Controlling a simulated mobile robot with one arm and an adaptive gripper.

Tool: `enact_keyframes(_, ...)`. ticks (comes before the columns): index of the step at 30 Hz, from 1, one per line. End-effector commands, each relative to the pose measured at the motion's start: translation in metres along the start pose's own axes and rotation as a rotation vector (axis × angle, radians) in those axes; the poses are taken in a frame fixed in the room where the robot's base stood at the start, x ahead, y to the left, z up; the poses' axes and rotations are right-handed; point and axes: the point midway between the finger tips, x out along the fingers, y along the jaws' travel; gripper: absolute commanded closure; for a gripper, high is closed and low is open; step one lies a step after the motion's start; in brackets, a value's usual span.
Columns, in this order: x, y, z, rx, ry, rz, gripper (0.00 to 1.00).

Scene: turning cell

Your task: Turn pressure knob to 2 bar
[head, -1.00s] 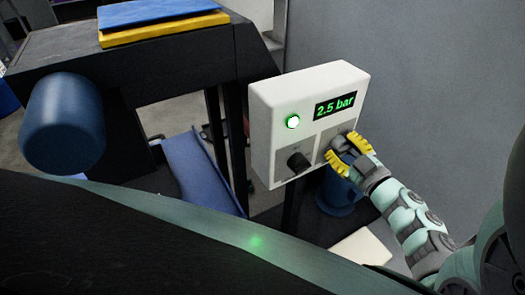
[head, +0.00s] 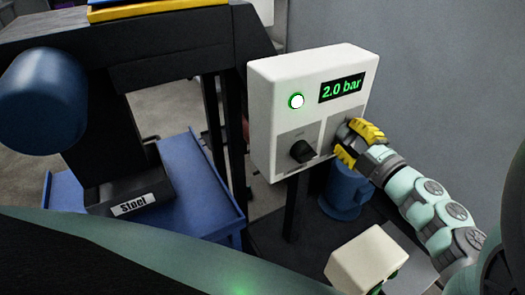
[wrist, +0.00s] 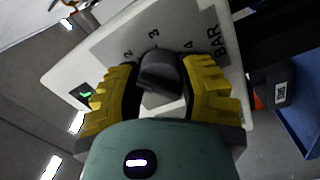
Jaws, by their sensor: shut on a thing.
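The white control box (head: 265,120) stands in the middle of the head view. Its display (head: 342,88) reads 2.0 bar in green. Numbers 2, 3, 4 and the word BAR are printed around the knob. In the head view my gripper (head: 355,143) covers this knob. A second black knob (head: 302,151) is on the left of the panel, clear of my gripper.
A blue cylinder (head: 345,192) stands below the box, near my forearm. A white box-shaped object (head: 368,258) is at the lower right. A blue tray (head: 205,180) and a black bin labelled Steel (head: 130,190) are at left. A grey wall (head: 430,70) rises behind.

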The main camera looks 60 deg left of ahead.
Motion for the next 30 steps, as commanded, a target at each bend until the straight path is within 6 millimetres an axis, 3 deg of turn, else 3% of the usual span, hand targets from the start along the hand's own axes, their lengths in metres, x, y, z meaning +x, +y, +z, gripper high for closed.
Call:
enact_keyframes(13,-0.0012,-0.0019,0.0030,-0.009,-0.010,-0.004,0.97)
enact_keyframes(14,-0.0012,-0.0018,0.0030,-0.009,-0.010,-0.003,0.55)
enact_keyframes(15,-0.0012,-0.0018,0.0029,-0.009,-0.009,-0.003,0.51)
enact_keyframes(22,-0.0006,-0.0009,0.0015,-0.008,-0.005,-0.002,0.27)
enact_keyframes(30,-0.0009,-0.0005,0.0010,-0.008,-0.003,-0.001,0.27)
